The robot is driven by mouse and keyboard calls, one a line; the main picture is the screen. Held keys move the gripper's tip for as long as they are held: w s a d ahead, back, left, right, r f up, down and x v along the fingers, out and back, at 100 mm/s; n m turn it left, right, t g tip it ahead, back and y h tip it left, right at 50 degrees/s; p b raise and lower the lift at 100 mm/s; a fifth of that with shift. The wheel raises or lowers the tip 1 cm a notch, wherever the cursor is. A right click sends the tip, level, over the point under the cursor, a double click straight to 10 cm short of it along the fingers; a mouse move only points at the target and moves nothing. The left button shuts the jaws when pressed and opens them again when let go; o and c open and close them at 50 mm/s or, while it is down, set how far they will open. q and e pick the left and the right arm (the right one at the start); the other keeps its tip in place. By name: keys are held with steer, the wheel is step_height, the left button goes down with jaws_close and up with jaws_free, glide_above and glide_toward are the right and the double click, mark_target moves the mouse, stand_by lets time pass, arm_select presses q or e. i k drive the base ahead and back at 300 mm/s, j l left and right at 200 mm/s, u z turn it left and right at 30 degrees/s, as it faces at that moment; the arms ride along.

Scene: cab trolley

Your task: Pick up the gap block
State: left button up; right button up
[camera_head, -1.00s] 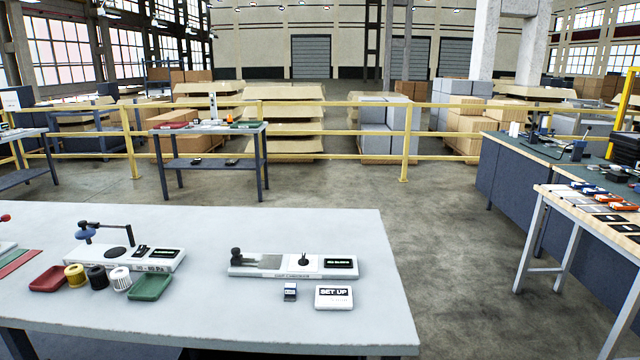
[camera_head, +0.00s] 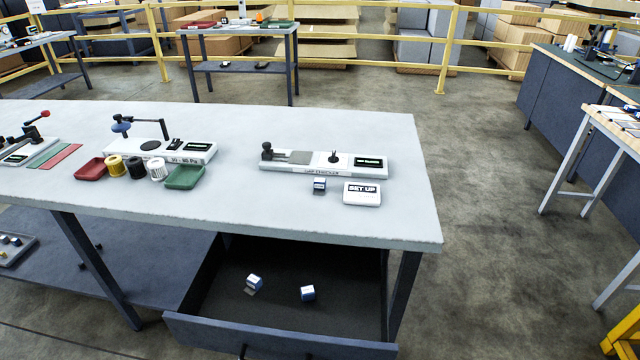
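A small blue and white block (camera_head: 319,185) sits on the grey table (camera_head: 300,215), in front of the gap checker (camera_head: 310,162) and left of the SET UP sign (camera_head: 362,194). Two more small blue and white blocks lie in the open drawer under the table, one at the left (camera_head: 254,282) and one at the right (camera_head: 307,293). The left one has a grey flat piece beside it. I cannot read any label saying which is the gap block. Neither of my grippers shows in the head view.
The drawer (camera_head: 280,338) stands pulled out below the tabletop. Left of the checker are a white gauge device (camera_head: 190,150), a red tray (camera_head: 91,170), yellow, black and white spools, and a green tray (camera_head: 185,177). The table's front right corner is clear.

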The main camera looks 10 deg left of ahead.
mark_target(319, 183)
steer(key=i+l+u, duration=0.15)
steer(key=l+u, duration=0.2)
steer(key=i+l+u, duration=0.1)
steer(key=l+u, duration=0.6)
steer(key=i+j, duration=0.05)
steer(key=j, duration=0.05)
